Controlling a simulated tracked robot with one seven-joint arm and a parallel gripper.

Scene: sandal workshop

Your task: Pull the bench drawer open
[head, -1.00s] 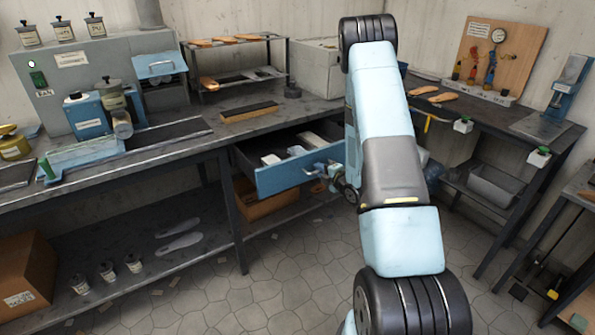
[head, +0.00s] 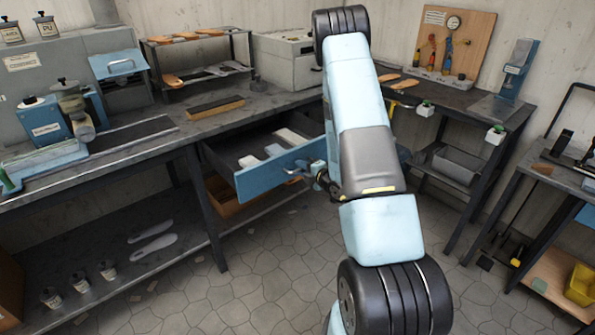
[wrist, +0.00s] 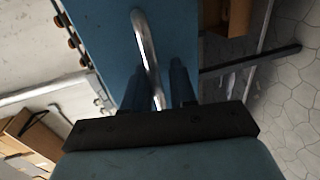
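The bench drawer (head: 262,179) has a blue front and stands well out from under the bench top (head: 190,122), its inside showing. Pale items lie in it. The metal drawer handle (wrist: 144,42) is a curved bar on the blue front. My gripper (wrist: 164,80) has its two dark fingers on either side of the handle bar, closed on it. In the head view my gripper (head: 318,176) is at the right part of the drawer front, partly hidden by my arm.
A wooden box (head: 222,197) sits below the drawer on the lower shelf. A second bench (head: 455,102) stands at the right back. A side table (head: 560,175) with tools is at the far right. The tiled floor (head: 270,275) before the drawer is clear.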

